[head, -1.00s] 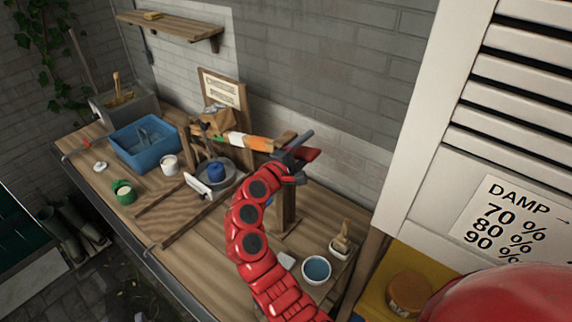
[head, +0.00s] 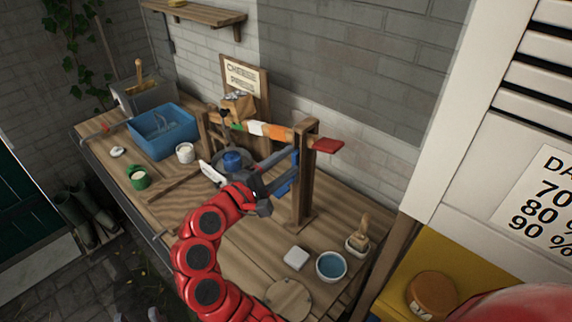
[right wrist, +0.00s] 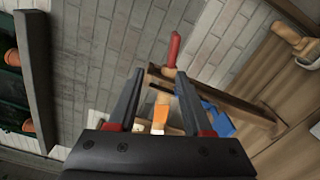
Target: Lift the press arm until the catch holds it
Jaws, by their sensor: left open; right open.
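The press arm is a wooden bar with green, white and orange bands (head: 277,132) and a red end grip (head: 327,145). It passes the top of an upright wooden post (head: 304,185). My right gripper (head: 290,166) is open and empty, left of the post and below the bar in the head view. In the right wrist view the orange band (right wrist: 160,117) shows between the open fingers (right wrist: 159,78), with the red grip (right wrist: 173,48) beyond. I see no contact.
A bowl (head: 331,266), a brush (head: 359,236) and a white block (head: 296,257) lie right of my forearm.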

